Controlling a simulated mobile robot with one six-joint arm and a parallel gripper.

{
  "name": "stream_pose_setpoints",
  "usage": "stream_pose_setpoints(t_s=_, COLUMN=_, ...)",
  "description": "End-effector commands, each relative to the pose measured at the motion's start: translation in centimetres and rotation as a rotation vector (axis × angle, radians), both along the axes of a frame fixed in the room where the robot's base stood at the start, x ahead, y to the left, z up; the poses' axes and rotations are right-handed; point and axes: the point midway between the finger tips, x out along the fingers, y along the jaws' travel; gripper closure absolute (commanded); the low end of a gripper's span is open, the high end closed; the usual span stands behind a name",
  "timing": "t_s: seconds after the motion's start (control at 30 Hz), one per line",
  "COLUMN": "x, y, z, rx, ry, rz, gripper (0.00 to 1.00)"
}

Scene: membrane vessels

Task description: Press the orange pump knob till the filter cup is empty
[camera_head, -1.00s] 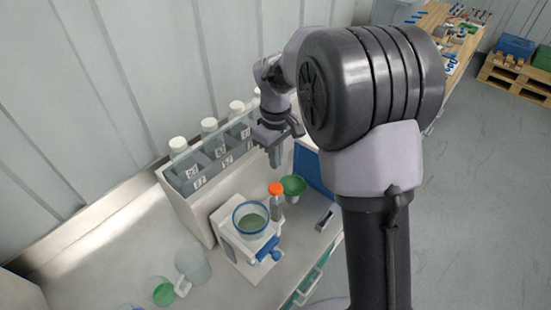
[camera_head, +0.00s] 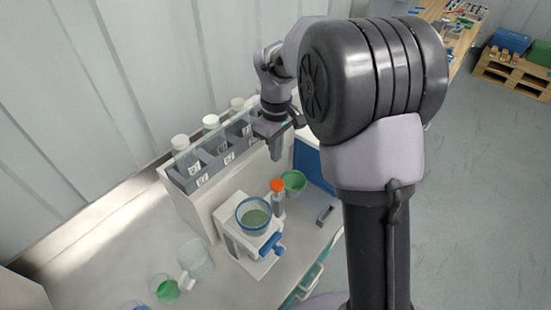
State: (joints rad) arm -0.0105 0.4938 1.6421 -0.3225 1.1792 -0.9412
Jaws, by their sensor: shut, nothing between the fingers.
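The orange pump knob (camera_head: 277,185) sits on top of a grey cylinder beside the filter cup. The filter cup (camera_head: 253,216) is a clear cup with a blue rim on a white stand, and greenish-grey liquid shows in it. My gripper (camera_head: 276,157) points down above the orange knob, a little apart from it. Its fingers are shut with nothing between them. A blue valve handle (camera_head: 271,244) sticks out at the front of the stand.
A green bowl (camera_head: 294,182) stands right behind the knob. A rack of white-capped bottles (camera_head: 181,144) stands along the wall. A clear jug (camera_head: 196,261) and a beaker with green liquid (camera_head: 165,288) stand at the front left. The counter between is bare.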

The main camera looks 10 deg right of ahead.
Motion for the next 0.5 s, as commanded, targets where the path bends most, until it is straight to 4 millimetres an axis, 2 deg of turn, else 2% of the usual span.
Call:
stream_pose_setpoints(t_s=0.03, x=-0.1, y=0.0, z=-1.5, rx=-0.001, ry=0.004, rz=0.000, gripper=1.00)
stream_pose_setpoints(t_s=0.3, x=-0.1, y=0.0, z=-7.3, rx=0.000, ry=0.004, rz=0.000, gripper=1.00)
stream_pose_setpoints(t_s=0.5, x=-0.1, y=0.0, z=-10.2, rx=-0.001, ry=0.003, rz=0.000, gripper=1.00)
